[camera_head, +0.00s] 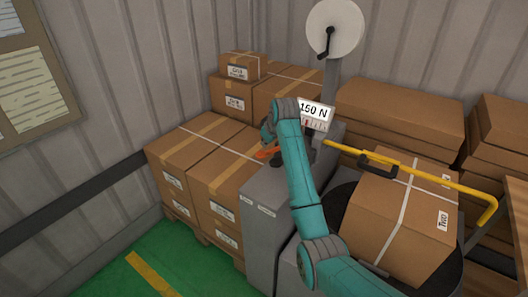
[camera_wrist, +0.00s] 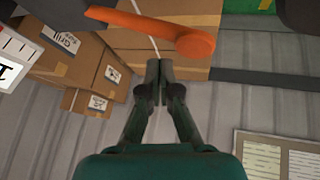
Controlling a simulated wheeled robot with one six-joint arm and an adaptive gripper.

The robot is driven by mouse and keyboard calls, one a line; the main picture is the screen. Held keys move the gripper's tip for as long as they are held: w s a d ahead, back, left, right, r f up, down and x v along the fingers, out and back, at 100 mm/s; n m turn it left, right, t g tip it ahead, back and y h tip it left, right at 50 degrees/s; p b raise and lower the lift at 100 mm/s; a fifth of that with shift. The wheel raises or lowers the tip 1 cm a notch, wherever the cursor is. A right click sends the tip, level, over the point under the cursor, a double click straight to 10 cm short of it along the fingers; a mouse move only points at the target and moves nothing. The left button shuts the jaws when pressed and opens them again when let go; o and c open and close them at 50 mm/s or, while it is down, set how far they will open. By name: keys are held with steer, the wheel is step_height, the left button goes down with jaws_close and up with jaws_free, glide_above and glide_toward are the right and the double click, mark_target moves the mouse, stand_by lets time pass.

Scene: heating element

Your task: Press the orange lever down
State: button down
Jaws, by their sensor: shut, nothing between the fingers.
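The orange lever (camera_head: 267,153) sticks out to the left from the top of the grey machine (camera_head: 265,207), partly behind my arm in the head view. In the wrist view the orange lever (camera_wrist: 160,28) runs across the upper middle, its rounded end at the right. In the head view my gripper (camera_head: 268,134) is small and mostly hidden by my teal arm, close to the lever.
A gauge sign reading 150 N (camera_head: 315,112) stands beside my arm. Stacked cartons (camera_head: 205,150) fill the left and back. A strapped carton (camera_head: 400,220) sits on a dark round turntable, with a yellow bar (camera_head: 430,178) across it. Green floor (camera_head: 120,278) is open at front left.

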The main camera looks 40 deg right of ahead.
steer(key=r, duration=0.1)
steer(key=d+r, duration=0.1)
steer(key=r, duration=0.2)
steer(key=shift+w+d+r, duration=0.25)
steer(key=shift+w+r, duration=0.05)
steer(key=shift+r, duration=0.05)
steer(key=shift+s, duration=0.1)
stand_by(0.9)
